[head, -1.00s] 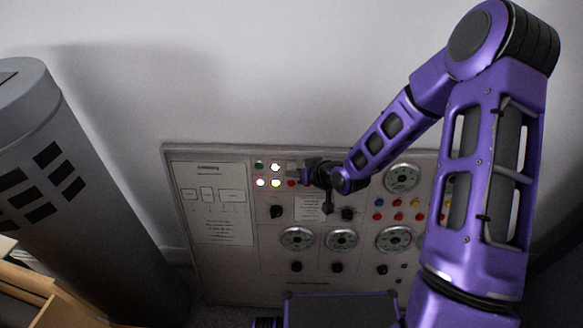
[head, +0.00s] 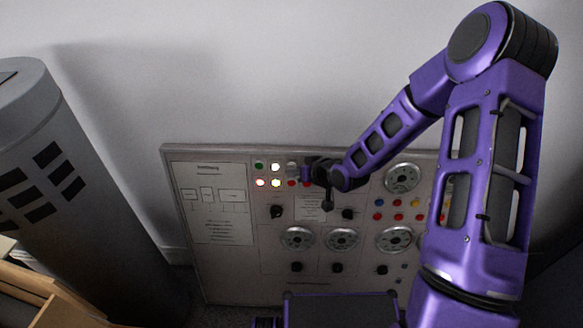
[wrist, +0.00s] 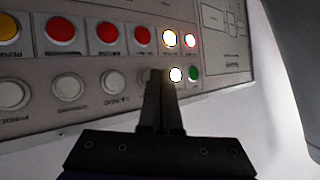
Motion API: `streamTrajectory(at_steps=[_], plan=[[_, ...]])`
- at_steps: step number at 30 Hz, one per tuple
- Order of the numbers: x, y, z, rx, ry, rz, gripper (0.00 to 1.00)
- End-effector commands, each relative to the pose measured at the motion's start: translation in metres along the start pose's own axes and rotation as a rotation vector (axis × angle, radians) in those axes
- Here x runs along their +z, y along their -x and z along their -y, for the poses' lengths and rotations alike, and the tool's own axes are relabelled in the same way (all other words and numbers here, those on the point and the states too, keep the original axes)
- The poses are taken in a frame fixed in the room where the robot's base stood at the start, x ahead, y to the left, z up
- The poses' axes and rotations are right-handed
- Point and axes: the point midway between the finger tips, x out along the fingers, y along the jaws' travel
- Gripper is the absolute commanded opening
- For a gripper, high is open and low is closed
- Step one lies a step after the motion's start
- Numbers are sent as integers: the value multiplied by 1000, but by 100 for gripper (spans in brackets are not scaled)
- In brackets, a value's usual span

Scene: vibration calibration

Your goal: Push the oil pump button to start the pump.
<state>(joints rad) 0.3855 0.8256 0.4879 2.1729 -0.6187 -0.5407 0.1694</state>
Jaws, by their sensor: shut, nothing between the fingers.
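The control panel (head: 215,255) stands against the wall, with rows of buttons, lamps and gauges. My gripper (wrist: 160,76) is shut and empty, its fingertips over the lower button row in the wrist view. They lie just left of a lit white button (wrist: 176,74) and a green button (wrist: 193,73), and cover part of the row. I cannot tell whether the tips touch the panel. Printed labels are too blurred to read, so I cannot tell which button is the oil pump's. In the head view, my gripper (head: 306,172) is seen from behind, beside the lit lamps.
Red buttons (wrist: 109,34) and a yellow button (wrist: 9,27) line the upper row in the wrist view. Pale unlit buttons (wrist: 69,86) lie left of my fingers. A grey cylinder (head: 75,190) stands left of the panel, with wooden boards (head: 50,290) in front.

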Motion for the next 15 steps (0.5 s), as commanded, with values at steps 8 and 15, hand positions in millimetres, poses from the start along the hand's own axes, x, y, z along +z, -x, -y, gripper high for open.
streamTrajectory(at_steps=[8, 15], plan=[[-1, -2, -1, 0, 0, 0, 0], [-3, -4, -3, 0, 0, 1, 0]])
